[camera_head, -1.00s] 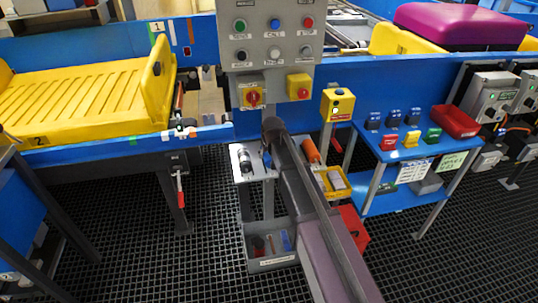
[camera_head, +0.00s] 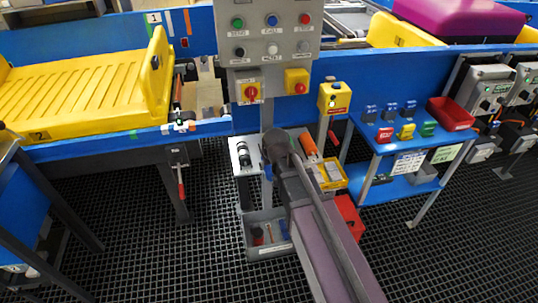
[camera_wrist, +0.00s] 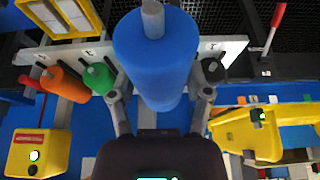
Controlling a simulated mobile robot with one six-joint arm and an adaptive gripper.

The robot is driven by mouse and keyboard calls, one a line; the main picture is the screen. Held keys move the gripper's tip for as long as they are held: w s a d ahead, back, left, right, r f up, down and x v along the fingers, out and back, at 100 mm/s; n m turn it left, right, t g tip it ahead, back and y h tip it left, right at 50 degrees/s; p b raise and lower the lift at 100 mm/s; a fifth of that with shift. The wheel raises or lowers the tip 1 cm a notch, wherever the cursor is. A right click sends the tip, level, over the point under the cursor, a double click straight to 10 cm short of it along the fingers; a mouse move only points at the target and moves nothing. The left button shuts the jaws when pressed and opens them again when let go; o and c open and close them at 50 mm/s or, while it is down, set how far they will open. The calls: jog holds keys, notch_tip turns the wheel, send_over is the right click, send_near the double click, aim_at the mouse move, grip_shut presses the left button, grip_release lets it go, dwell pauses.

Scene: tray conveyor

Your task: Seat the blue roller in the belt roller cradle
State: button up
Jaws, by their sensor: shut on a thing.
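In the wrist view my gripper (camera_wrist: 160,92) is shut on the blue roller (camera_wrist: 155,50), with one finger on each side of it. The roller's pale shaft end points toward the top of the picture. A green roller (camera_wrist: 100,78) and an orange roller (camera_wrist: 65,83) lie to its left, by a pale labelled strip (camera_wrist: 90,52). In the head view my arm hides the gripper and the held roller. An orange roller (camera_head: 308,144) shows just right of my arm. I cannot pick out the belt roller cradle for sure.
A pale plate (camera_head: 236,162) with a black and silver fitting stands left of my arm, below the button panel (camera_head: 265,35). A grey bin (camera_head: 262,248) sits beneath. A yellow tray (camera_head: 85,85) is at left; a blue table (camera_head: 418,148) with several coloured blocks is at right.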

jog(key=shift+s+d+r, duration=0.1)
jog(key=shift+s, duration=0.55)
jog(key=shift+s+d+r, duration=0.1)
jog(key=shift+s, duration=0.55)
jog(key=shift+s+f, duration=0.1)
